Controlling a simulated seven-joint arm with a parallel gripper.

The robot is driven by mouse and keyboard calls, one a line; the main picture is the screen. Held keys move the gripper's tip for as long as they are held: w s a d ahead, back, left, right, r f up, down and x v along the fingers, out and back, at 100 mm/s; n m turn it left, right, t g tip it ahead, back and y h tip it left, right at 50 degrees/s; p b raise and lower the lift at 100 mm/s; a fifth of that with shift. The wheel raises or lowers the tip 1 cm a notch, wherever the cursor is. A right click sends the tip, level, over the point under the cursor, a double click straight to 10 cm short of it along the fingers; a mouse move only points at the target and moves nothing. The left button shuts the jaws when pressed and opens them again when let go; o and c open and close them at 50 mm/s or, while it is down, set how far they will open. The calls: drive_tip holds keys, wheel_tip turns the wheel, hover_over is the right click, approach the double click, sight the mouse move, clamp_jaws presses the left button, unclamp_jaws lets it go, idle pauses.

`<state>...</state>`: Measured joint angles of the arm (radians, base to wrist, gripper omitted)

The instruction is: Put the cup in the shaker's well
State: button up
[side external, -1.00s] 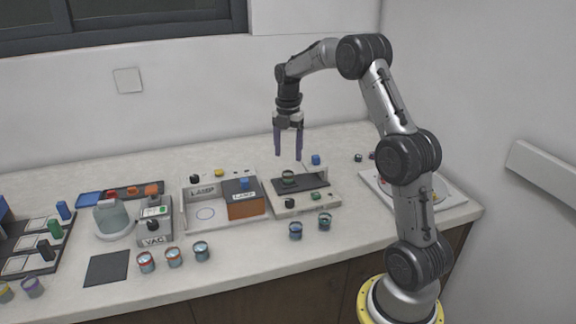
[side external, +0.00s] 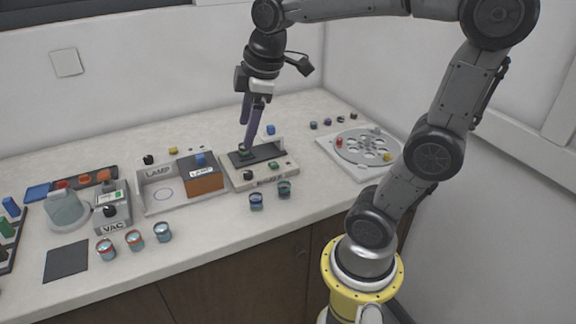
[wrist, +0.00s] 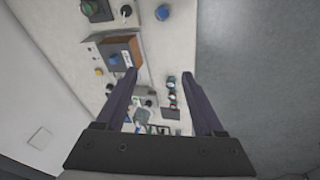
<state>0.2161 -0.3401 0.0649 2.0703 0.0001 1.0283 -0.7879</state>
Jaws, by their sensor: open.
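The shaker (side external: 233,178) is a light box with a dark top plate, a black knob and a green button. A small cup with a green band (side external: 243,149) sits on its dark plate, partly hidden by my fingers. The cup also shows at the top edge of the wrist view (wrist: 88,7). My gripper (side external: 245,146) is open, fingers angled downward. In the side view its tips overlap the cup; in the wrist view the cup lies away from the tips, so they are not around it. Nothing is held between the fingers.
A blue-banded cup (side external: 256,201) and a green-banded cup (side external: 284,189) stand in front of the shaker. The lamp tray (side external: 160,204) is to its left, then several cups and the VAC unit (side external: 112,217). A round holed disc (side external: 364,149) lies right.

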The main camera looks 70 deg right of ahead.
drive_tip(key=s+a+f+m+t, duration=0.1)
drive_tip(key=s+a+f+m, duration=0.1)
drive_tip(key=s, duration=0.3)
drive_tip(key=s+a+f+m+t, duration=0.1)
drive_tip(key=s+a+f+m, duration=0.1)
drive_tip(key=s+a+m, duration=0.2)
drive_tip(key=shift+s+m+y, duration=0.3)
drive_tip(key=shift+s+y, duration=0.1)
drive_tip(key=shift+s, duration=0.3)
